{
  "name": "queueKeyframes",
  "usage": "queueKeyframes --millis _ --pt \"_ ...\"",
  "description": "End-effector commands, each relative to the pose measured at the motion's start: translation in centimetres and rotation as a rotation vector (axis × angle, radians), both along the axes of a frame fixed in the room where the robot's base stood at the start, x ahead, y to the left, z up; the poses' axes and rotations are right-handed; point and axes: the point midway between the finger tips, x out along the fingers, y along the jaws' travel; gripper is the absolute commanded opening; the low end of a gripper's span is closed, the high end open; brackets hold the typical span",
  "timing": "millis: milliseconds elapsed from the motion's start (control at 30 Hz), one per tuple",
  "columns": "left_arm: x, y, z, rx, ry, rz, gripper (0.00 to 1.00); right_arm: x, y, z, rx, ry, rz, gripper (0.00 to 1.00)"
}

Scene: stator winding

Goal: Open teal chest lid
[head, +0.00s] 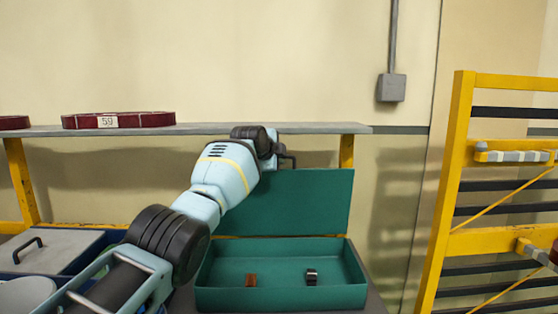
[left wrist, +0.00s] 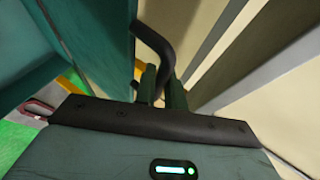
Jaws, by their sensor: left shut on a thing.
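The teal chest (head: 280,299) stands below the shelf with its lid (head: 310,205) raised, standing nearly upright at the back. My left gripper (head: 286,158) is at the lid's top edge, partly hidden behind my own wrist. In the left wrist view the gripper's fingers (left wrist: 160,88) are shut on the lid's dark curved handle (left wrist: 152,40), beside the teal lid (left wrist: 92,40). Inside the chest lie a small brown piece (head: 251,280) and a small dark piece (head: 311,277). My right gripper is not in view.
A grey shelf (head: 330,128) with dark red rings (head: 118,120) runs just behind the raised lid. A blue case with a grey lid (head: 45,250) sits at the left. A yellow rack (head: 460,180) stands at the right, with free room between it and the chest.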

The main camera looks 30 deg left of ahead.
Motion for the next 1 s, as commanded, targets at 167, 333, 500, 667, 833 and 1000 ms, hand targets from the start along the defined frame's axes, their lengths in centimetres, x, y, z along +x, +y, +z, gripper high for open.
queueKeyframes --millis 167,333,500,667,833,1000 --pt "0.03 -0.02 0.07 0.001 -0.001 0.0 0.0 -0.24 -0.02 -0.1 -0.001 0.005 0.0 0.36" --pt "0.04 -0.04 0.1 0.001 -0.001 0.0 0.0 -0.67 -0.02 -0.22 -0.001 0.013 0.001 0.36" --pt "0.04 -0.04 0.12 0.001 -0.002 -0.001 0.0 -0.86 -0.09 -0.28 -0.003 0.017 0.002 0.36" --pt "0.03 -0.05 0.13 0.001 -0.001 -0.001 0.22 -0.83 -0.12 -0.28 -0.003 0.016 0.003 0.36" --pt "0.03 -0.04 0.1 0.001 -0.001 -0.001 0.33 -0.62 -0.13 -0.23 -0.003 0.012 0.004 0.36" --pt "0.02 -0.03 0.06 0.001 0.0 0.0 0.33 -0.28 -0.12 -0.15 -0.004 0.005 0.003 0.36"
